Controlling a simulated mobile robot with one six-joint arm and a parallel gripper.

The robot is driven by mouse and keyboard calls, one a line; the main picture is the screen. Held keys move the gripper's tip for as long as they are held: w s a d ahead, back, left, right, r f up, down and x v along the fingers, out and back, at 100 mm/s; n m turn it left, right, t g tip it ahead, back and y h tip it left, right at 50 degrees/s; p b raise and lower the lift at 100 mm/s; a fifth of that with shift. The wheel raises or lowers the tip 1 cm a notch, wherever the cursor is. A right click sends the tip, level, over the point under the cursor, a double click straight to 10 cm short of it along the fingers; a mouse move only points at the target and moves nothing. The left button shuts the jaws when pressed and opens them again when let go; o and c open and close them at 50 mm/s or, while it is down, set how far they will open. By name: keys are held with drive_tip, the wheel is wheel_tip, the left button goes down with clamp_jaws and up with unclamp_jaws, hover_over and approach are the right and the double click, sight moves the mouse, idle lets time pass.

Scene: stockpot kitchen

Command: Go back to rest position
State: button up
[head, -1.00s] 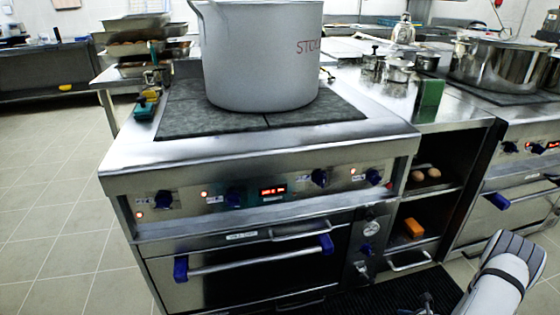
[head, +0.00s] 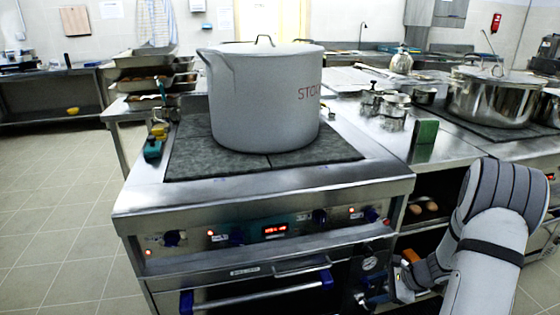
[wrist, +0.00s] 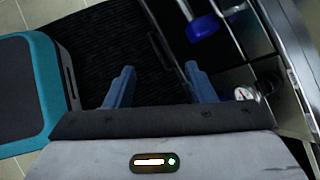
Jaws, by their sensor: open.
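My gripper (wrist: 160,88) shows in the wrist view with its two blue-grey fingers apart and nothing between them. It points down past the front of the stove, over a dark ribbed mat (wrist: 105,50). In the head view my arm stands at the lower right, in front of the stove and the open shelf. My fingertips are not clear there. A large grey stockpot (head: 262,105) with its lid on stands upright on the stove's dark cooktop (head: 190,160), well apart from my arm.
The oven handle (head: 255,292) and a round gauge (wrist: 244,93) are near my gripper. A steel pot (head: 487,102) stands on the right counter near a green block (head: 426,131). Trays (head: 145,78) are stacked at left. The tiled floor (head: 60,200) at left is clear.

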drive_tip(key=s+a+r+n+h+p, duration=0.2)
drive_tip(key=s+a+r+n+p, duration=0.2)
drive_tip(key=r, duration=0.9)
drive_tip(key=s+a+r+n+h+p, duration=0.3)
drive_tip(key=s+r+n, duration=0.5)
drive_tip(key=r, duration=0.5)
drive_tip(key=s+a+r+n+g+h+p, duration=0.1)
drive_tip(key=s+a+r+n+h+p, duration=0.1)
drive_tip(key=s+a+r+n+p, duration=0.4)
drive_tip(key=s+r+n+p, duration=0.1)
drive_tip(key=s+r, duration=0.2)
drive_tip(key=r, duration=0.4)
drive_tip(key=shift+s+r, duration=0.15)
drive_tip(key=shift+s, duration=0.25)
